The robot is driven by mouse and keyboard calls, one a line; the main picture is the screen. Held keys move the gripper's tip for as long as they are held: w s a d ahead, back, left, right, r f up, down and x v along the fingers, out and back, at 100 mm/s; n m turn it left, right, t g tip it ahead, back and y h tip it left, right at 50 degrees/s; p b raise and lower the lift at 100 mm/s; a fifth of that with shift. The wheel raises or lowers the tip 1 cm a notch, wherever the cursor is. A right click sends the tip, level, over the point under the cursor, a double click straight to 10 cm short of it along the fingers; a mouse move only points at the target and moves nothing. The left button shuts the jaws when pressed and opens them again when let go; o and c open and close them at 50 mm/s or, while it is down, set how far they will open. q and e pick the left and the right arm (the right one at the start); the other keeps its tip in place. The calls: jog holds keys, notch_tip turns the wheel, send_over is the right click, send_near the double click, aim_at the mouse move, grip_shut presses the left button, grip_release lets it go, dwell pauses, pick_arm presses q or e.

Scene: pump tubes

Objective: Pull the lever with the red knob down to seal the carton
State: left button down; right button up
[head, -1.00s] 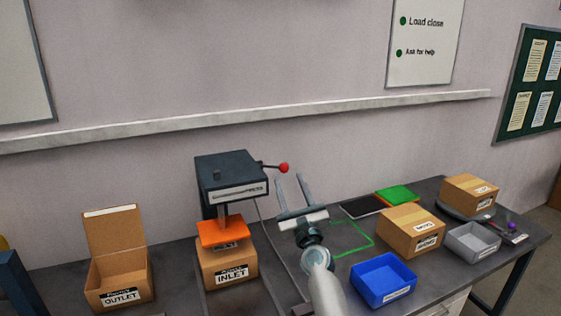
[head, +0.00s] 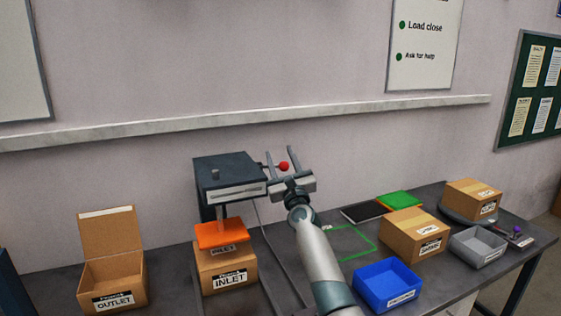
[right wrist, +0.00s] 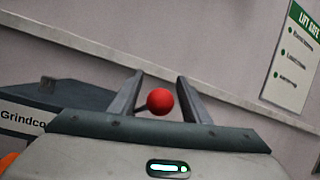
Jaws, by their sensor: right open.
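The red knob (head: 284,166) sits at the end of the lever on the right side of the dark press (head: 230,176). My right gripper (head: 280,157) is open, its two fingers on either side of the knob in the head view. In the right wrist view the red knob (right wrist: 160,101) shows between the open fingers (right wrist: 157,90), with gaps beside it. I cannot tell whether anything touches. The press's orange plate (head: 222,234) is above the carton labelled INLET (head: 227,272), whose top is partly hidden. My left gripper is not in view.
An open carton labelled OUTLET (head: 112,275) stands at left. To the right are a blue bin (head: 388,284), a closed carton (head: 416,232), a grey bin (head: 477,246), another carton (head: 473,198) and a green pad (head: 399,199). A green outlined area (head: 350,242) is bare.

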grip_shut()
jog(key=shift+f, duration=0.1)
dwell(0.3)
